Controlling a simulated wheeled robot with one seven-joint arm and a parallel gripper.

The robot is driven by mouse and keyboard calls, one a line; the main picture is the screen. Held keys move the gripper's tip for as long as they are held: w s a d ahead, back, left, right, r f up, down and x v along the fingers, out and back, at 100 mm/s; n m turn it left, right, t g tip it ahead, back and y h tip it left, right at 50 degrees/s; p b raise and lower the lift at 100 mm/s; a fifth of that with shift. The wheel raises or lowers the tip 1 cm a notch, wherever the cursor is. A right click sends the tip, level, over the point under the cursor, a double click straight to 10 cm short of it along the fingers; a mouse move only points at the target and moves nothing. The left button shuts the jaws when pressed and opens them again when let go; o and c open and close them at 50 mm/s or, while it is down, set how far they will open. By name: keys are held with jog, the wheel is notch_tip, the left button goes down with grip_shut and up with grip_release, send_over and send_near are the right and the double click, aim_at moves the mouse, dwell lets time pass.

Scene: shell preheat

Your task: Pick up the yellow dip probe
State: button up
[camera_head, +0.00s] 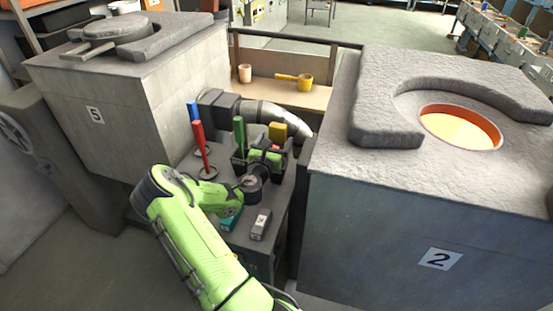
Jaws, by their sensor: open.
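My gripper (266,151) is at the end of my green arm, over the dark holder on the bench. It is small and partly hidden by my wrist, is open, and no held object shows.
Furnace 5 (152,105) stands left and furnace 2 (420,235) right, its top opening (459,128) glowing. A grey box (261,223) lies at the bench front.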

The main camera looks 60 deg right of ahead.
aim_at(279, 129)
jog(key=d, duration=0.3)
jog(key=w+d, duration=0.1)
jog(key=d, duration=0.2)
jog(key=shift+w+d, duration=0.2)
jog(key=shift+d, duration=0.1)
jog(key=shift+a, duration=0.1)
jog(key=c, duration=0.9)
jog(key=shift+r+p, duration=0.15)
jog(key=shift+p, duration=0.15)
jog(key=shift+c, duration=0.7)
